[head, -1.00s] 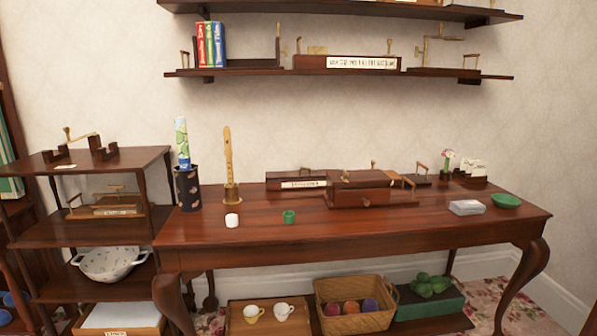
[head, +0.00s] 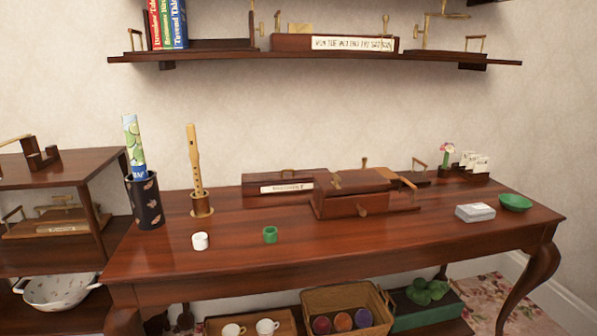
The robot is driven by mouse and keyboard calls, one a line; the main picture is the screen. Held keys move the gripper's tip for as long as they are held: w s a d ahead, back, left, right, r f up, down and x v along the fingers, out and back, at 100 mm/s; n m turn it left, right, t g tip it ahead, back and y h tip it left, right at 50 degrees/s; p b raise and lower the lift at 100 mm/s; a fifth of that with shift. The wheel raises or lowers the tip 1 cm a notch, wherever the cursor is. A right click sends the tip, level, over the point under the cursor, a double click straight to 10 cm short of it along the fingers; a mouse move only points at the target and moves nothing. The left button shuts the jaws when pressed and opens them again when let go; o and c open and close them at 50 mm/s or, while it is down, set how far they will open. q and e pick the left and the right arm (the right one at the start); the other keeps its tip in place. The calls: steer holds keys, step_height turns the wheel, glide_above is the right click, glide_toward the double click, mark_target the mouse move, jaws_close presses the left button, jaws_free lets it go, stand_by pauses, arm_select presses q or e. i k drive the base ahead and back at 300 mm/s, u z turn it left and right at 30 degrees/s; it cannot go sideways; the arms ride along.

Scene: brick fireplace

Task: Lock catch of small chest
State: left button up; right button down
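A small dark wooden chest (head: 345,206) stands toward the back middle of the table, with a brass knob (head: 362,211) on its front. A brass piece (head: 336,180) sits on its top near the left, and a light wooden or brass bar (head: 408,184) sticks out at its right end. The lid looks down. Which of these fittings is the catch, and how it is set, is too small to tell. Neither of my grippers shows in the head view.
The brown table (head: 340,240) is clear in front of the chest. A labelled wooden box (head: 285,188) adjoins the chest's left. A shelf (head: 310,53) hangs above.

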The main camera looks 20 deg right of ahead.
mark_target(337, 178)
steer(key=z, duration=0.45)
steer(key=i, duration=0.9)
steer(key=z, duration=0.8)
